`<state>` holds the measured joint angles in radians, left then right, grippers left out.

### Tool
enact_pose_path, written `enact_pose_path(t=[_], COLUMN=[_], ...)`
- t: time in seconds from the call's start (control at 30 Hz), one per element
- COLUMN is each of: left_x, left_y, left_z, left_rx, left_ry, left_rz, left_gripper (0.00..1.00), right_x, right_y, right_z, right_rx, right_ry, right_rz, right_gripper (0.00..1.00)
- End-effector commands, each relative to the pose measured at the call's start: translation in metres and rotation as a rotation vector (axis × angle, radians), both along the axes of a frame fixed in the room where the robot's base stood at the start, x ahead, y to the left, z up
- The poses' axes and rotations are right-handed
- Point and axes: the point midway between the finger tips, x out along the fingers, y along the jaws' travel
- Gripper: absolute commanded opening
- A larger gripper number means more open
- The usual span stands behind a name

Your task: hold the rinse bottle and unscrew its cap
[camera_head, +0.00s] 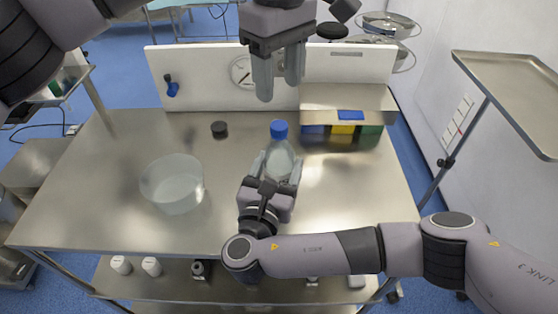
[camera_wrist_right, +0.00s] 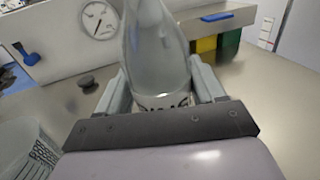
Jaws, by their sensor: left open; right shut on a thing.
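The rinse bottle (camera_head: 280,160) is clear with a blue cap (camera_head: 279,129) and stands upright on the steel table. The cap is on the bottle's top. My right gripper (camera_head: 271,178) is shut on the bottle's body from the front. In the right wrist view the clear bottle (camera_wrist_right: 156,60) is between the two fingers, with dark lettering low on it; its cap is out of that view. My left gripper (camera_head: 278,80) is open and empty, pointing down, above the cap and apart from it.
A clear round tub (camera_head: 172,186) stands on the left of the table. A small black cap-like piece (camera_head: 219,129) lies behind it. A white back panel (camera_head: 205,75) with a gauge and a shelf with coloured bins (camera_head: 343,130) border the back. The table's front left is clear.

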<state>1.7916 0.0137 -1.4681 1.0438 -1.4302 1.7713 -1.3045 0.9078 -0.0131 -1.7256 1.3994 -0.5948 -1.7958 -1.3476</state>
Motion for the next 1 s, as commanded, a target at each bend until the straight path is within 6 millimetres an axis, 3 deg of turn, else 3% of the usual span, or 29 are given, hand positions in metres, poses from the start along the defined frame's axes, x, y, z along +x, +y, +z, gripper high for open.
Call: enact_pose_path(t=[0.17,0.7,1.0], left_x=[-0.0001,-0.0004,-0.0004], left_y=[-0.0002,-0.0008,-0.0004], left_z=[-0.0003,-0.0002,-0.0004], left_rx=[0.000,-0.001,-0.001], left_ry=[0.000,0.000,0.001], left_rz=[-0.094,-0.895,-1.149], left_gripper=[0.52,0.52,0.52], right_x=[-0.0002,-0.0004,-0.0005], right_y=[-0.0001,-0.0001,-0.0001], right_z=[-0.0004,-0.0007,-0.0009], right_rx=[0.000,0.000,0.000], right_ry=[0.001,0.002,0.002], right_rz=[0.000,0.000,0.000], right_gripper=[0.00,0.00,0.00])
